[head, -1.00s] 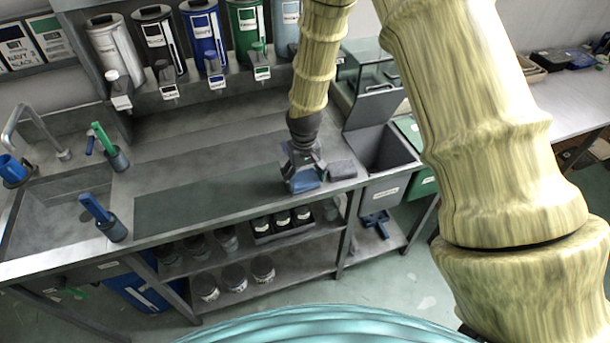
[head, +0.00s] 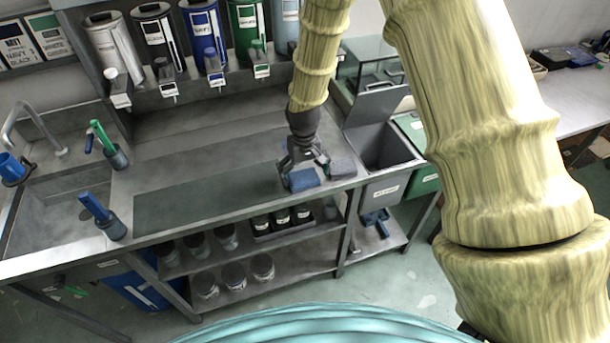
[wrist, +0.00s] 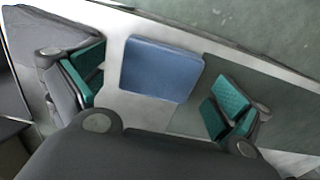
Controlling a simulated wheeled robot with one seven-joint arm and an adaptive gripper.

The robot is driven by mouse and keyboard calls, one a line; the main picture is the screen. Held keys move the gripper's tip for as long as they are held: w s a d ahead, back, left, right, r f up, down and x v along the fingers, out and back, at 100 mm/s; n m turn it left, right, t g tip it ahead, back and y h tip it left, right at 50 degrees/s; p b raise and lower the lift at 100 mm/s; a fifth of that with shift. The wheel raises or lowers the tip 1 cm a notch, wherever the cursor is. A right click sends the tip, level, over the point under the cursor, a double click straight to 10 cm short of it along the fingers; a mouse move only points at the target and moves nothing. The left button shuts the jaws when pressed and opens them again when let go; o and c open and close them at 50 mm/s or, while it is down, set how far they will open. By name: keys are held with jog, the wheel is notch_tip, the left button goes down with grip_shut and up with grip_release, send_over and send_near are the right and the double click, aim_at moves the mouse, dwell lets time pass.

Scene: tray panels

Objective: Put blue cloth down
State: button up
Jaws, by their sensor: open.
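The blue cloth (head: 304,179) is a folded pad lying flat on the steel counter near its front edge, partly over the end of the dark mat. In the wrist view the cloth (wrist: 161,69) lies between and beyond my gripper's fingers, with gaps on both sides. My gripper (head: 302,160) is open just above and behind the cloth. Its green-padded fingertips (wrist: 158,88) are spread wide and hold nothing.
A grey folded cloth (head: 341,168) lies just right of the blue one. A grey bin (head: 385,160) stands beyond the counter's right end. The long dark mat (head: 205,190) is bare to the left. Brush holders (head: 113,229) stand near the sink.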

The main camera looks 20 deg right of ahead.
aim_at(304, 177)
notch_tip(304, 177, up, 11)
jog(key=b, duration=0.3)
dwell(0.4)
dwell(0.4)
